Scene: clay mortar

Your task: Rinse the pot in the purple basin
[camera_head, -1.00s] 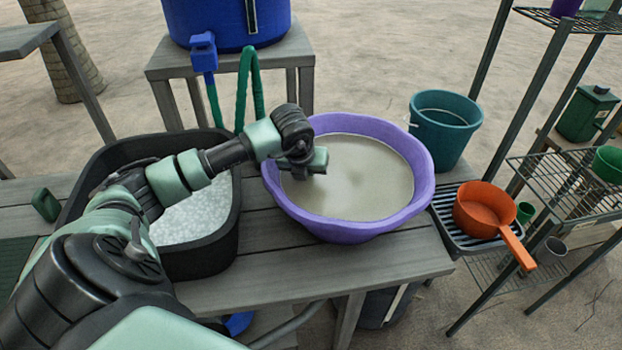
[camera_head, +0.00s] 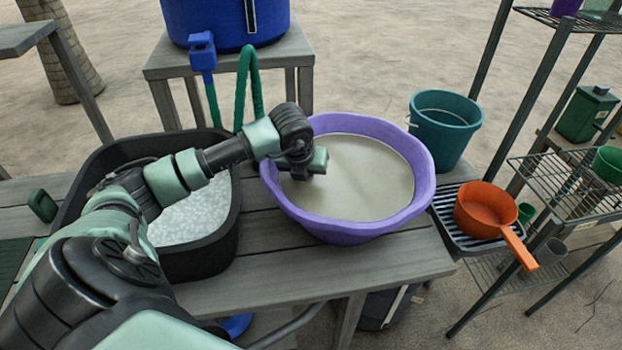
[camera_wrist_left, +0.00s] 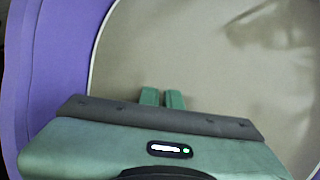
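The purple basin (camera_head: 424,190) stands on the grey wooden table and holds murky, greyish-brown water (camera_head: 365,180). An orange pot (camera_head: 484,205) with a long handle sits on a dark slatted rack right of the basin, apart from my gripper. My left gripper (camera_head: 318,162) is over the left part of the basin, inside its rim, pointing down at the water. In the left wrist view its two green fingers (camera_wrist_left: 162,98) are almost together, with only a thin gap and nothing visible between them. Whether the tips touch the water is unclear. My right gripper is not in view.
A black tub (camera_head: 226,225) of bubbly white liquid stands left of the basin, under my left arm. A teal bucket (camera_head: 445,130) is behind right. A blue barrel (camera_head: 215,20) with tap and green hose stands behind. Metal shelving (camera_head: 535,90) is at the right.

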